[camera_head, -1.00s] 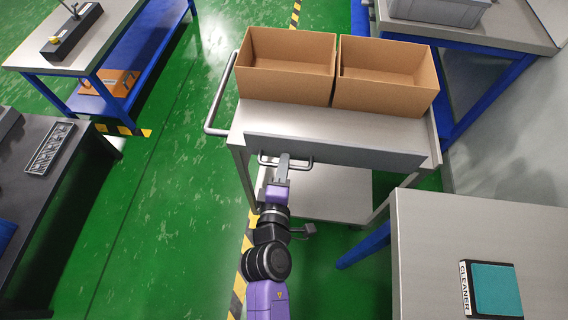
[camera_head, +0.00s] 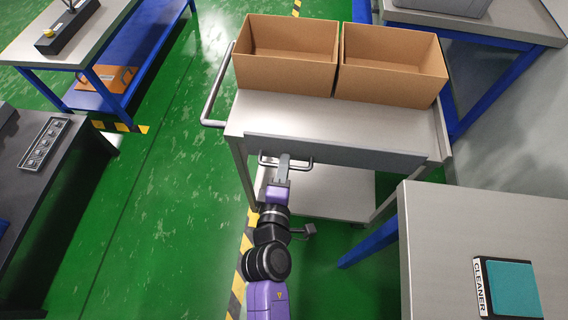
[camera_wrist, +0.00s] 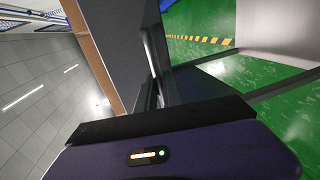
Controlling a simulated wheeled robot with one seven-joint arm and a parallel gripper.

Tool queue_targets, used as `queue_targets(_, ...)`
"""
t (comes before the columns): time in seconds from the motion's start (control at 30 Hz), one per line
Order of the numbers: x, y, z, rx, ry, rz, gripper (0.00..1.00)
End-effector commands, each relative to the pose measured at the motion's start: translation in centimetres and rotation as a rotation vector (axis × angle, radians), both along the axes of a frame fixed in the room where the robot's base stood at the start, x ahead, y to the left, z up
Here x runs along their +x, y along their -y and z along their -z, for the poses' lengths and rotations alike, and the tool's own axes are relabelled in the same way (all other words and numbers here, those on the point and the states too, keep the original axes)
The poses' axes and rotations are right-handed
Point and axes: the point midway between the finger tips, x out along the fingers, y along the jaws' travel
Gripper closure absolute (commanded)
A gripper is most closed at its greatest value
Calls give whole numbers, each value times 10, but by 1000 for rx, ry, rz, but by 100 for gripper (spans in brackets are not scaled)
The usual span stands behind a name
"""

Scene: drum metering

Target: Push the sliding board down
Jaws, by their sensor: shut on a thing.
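The sliding board (camera_head: 350,152) is a long grey panel along the front edge of the metal cart (camera_head: 330,117). It stands upright and its top edge rises only a little above the cart's top. A thin metal handle (camera_head: 304,166) sticks out from the left part of its front. My gripper (camera_head: 285,163) is shut on the handle; the fingertips are partly hidden. In the wrist view, the board's grey face (camera_wrist: 118,45) rises just beyond the dark fingers of my gripper.
Two open, empty cardboard boxes (camera_head: 285,80) (camera_head: 388,95) stand side by side at the back of the cart. A grey table (camera_head: 440,240) with a cleaner box (camera_head: 508,288) is close at the right.

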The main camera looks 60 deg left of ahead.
Motion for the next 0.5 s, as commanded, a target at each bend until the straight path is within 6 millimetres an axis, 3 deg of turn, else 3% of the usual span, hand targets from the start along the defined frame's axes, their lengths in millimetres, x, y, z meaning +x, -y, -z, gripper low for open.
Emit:
queue_targets(0.03,1,1,17,-4,-2,3,100)
queue_targets(0.2,1,1,38,-4,-2,4,100)
queue_targets(0.5,1,2,42,-6,-5,5,100)
